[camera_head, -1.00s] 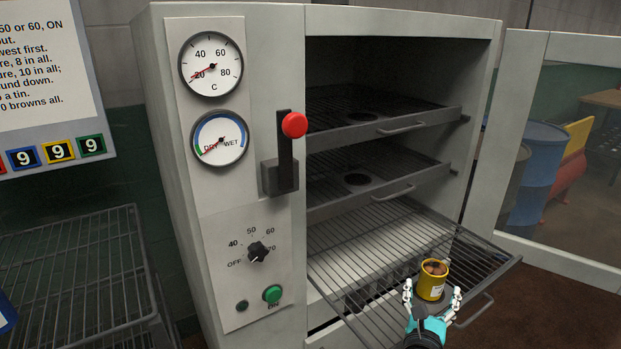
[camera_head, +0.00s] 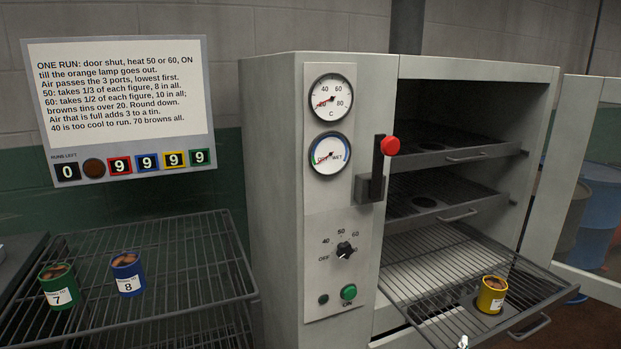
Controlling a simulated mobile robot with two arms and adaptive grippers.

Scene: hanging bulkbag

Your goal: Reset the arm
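A yellow tin (camera_head: 492,294) with brown contents stands upright on the pulled-out lowest wire rack (camera_head: 420,285) of the grey oven (camera_head: 272,200). Only a small white fingertip of what seems to be my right gripper (camera_head: 463,342) shows at the bottom edge, left of the tin and apart from it. The rest of that gripper is out of frame, so its opening is hidden. My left gripper is not in view. A green tin (camera_head: 58,287) marked 7 and a blue tin (camera_head: 128,274) marked 8 stand on the left wire rack (camera_head: 190,262).
The oven door (camera_head: 590,200) stands open at the right. A red-knobbed lever (camera_head: 390,146), a heat dial (camera_head: 345,250) and a green ON button (camera_head: 348,292) are on the oven front. Two upper shelves (camera_head: 440,160) are pushed in. An instruction board (camera_head: 120,100) hangs at the left.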

